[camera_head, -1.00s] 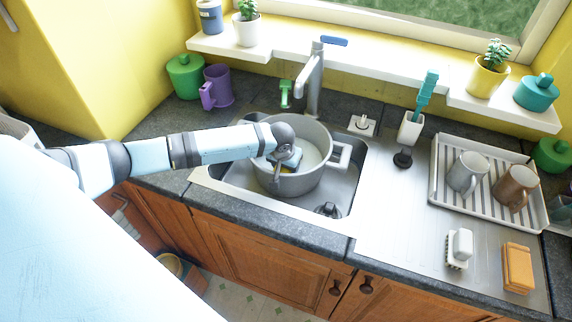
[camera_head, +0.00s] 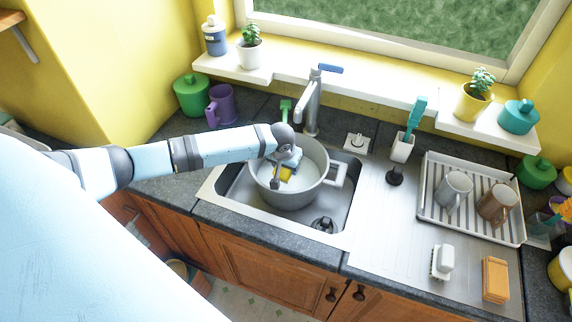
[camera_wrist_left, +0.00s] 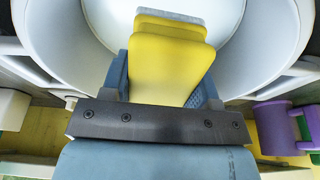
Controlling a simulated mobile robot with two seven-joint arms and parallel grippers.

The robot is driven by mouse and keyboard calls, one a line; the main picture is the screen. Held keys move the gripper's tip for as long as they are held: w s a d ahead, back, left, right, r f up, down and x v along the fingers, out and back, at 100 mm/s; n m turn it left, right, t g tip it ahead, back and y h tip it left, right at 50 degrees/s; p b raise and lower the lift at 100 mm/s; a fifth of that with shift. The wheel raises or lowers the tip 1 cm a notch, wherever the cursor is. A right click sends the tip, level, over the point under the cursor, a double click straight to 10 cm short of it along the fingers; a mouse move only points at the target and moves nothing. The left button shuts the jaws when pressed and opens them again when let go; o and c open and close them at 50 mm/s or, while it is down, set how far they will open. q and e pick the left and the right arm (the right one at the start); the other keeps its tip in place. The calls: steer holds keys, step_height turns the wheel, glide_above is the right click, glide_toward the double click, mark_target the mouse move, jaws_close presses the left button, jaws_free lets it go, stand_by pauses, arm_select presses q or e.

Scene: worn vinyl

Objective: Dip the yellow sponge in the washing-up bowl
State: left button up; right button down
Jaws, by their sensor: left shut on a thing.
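The yellow sponge (camera_head: 287,174) is held in my left gripper (camera_head: 285,170), within the rim of the washing-up bowl as seen from the head. It also fills the space between the fingers in the left wrist view (camera_wrist_left: 170,68), with a pale layer at its far end. The washing-up bowl (camera_head: 312,188) is a grey, round, pot-like vessel with a handle on its right, standing in the sink. Its pale inside shows behind the sponge in the wrist view. I cannot tell whether the sponge touches the liquid or the bowl's bottom. My right gripper is not in view.
The tap (camera_head: 313,105) rises behind the bowl. A white brush (camera_head: 442,262) and an orange block (camera_head: 495,279) lie on the drainboard, right. A rack (camera_head: 428,205) holds two mugs. A purple mug (camera_head: 221,105) stands back left.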

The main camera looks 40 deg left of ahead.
arm_select(q)
step_height(320, 180, up, 2)
steer(key=shift+r+p, duration=0.25)
steer(key=shift+p, duration=0.2)
steer(key=shift+r, duration=2.4)
